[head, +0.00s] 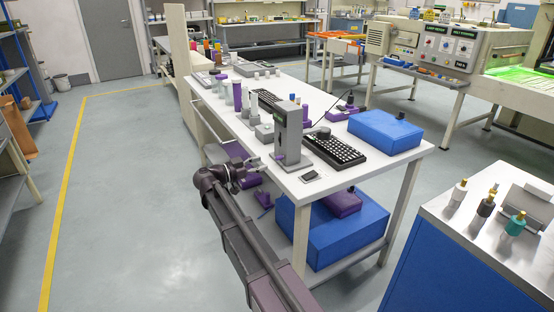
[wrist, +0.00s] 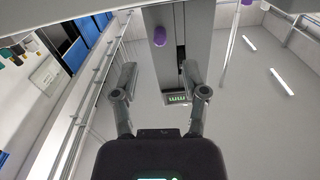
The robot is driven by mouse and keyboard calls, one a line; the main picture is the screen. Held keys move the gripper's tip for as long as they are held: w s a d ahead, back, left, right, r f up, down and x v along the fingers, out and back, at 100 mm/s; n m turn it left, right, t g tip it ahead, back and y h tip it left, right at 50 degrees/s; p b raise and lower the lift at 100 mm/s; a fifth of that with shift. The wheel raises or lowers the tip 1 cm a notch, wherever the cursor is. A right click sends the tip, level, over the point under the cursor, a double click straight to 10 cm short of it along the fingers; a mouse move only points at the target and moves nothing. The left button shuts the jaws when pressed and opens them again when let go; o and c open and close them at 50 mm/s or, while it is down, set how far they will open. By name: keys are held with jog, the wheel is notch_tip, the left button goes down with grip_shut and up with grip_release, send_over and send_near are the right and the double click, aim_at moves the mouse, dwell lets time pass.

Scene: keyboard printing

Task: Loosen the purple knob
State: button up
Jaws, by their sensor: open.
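The purple knob (head: 281,157) sits low on the side of a grey upright press-like device (head: 293,130) at the table's near edge. In the wrist view, the knob (wrist: 159,36) is a small purple cylinder near the top, beyond the fingertips and roughly centred between them. My gripper (head: 262,165) is beside the table edge, just left of the knob in the head view. In the wrist view, my gripper (wrist: 159,73) has its two fingers spread with nothing between them touching either one. The knob appears apart from both fingers.
A black keyboard (head: 334,147) lies right of the device on the white table (head: 395,168). A blue box (head: 385,131) stands farther right. Purple and white bottles (head: 237,97) stand farther back. A lower shelf holds another blue box (head: 340,240). Open floor (head: 130,200) lies left.

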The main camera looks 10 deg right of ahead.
aim_at(276, 158)
jog(key=shift+x, duration=3.4)
jog(key=shift+f, duration=0.1)
grip_shut()
